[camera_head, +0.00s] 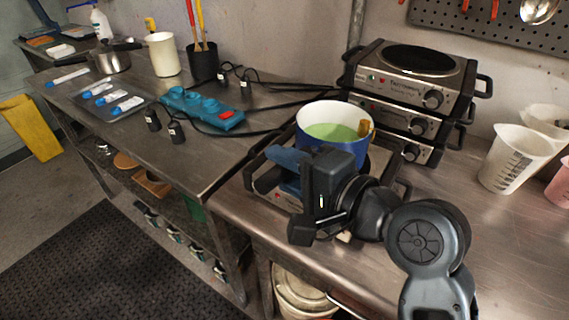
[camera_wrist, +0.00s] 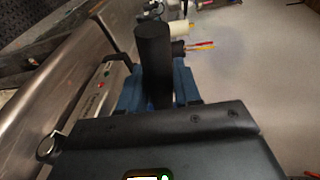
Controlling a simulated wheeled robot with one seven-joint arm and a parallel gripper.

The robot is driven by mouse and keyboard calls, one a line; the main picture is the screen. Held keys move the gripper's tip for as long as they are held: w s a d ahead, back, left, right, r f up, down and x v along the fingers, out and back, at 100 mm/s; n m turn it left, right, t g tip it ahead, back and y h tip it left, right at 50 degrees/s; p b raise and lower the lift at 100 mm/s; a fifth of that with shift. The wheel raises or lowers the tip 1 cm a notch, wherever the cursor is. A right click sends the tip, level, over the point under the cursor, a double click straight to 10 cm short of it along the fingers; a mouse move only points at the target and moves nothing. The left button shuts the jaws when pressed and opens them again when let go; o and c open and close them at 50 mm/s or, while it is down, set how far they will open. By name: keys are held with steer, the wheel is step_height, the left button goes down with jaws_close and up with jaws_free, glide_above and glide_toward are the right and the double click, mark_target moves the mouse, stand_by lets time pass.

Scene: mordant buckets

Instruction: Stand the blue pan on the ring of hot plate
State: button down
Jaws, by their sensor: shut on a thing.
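The blue pan (camera_head: 333,133), white inside with green liquid, is upright at the middle of the head view, above the hot plate (camera_head: 262,180) on the right-hand steel bench. A small brown piece shows at its right rim. My gripper (camera_head: 288,170), with blue fingers, is at the pan's near left side. In the wrist view its fingers (camera_wrist: 158,90) are shut on a black upright bar, which looks like the pan's handle (camera_wrist: 150,50). The gripper and pan hide the ring, so I cannot tell whether the pan's base touches it.
Several stacked hot plates (camera_head: 415,65) stand close behind the pan to the right. Measuring jugs (camera_head: 515,158) stand at the right. A teal power strip (camera_head: 200,106) with black cables, a black pot of tools (camera_head: 203,65) and a white container (camera_head: 163,54) are on the left bench.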

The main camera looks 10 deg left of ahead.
steer(key=c, duration=0.7)
jaws_free()
steer(key=shift+f, duration=0.25)
steer(key=v, duration=0.8)
steer(key=shift+b, duration=0.45)
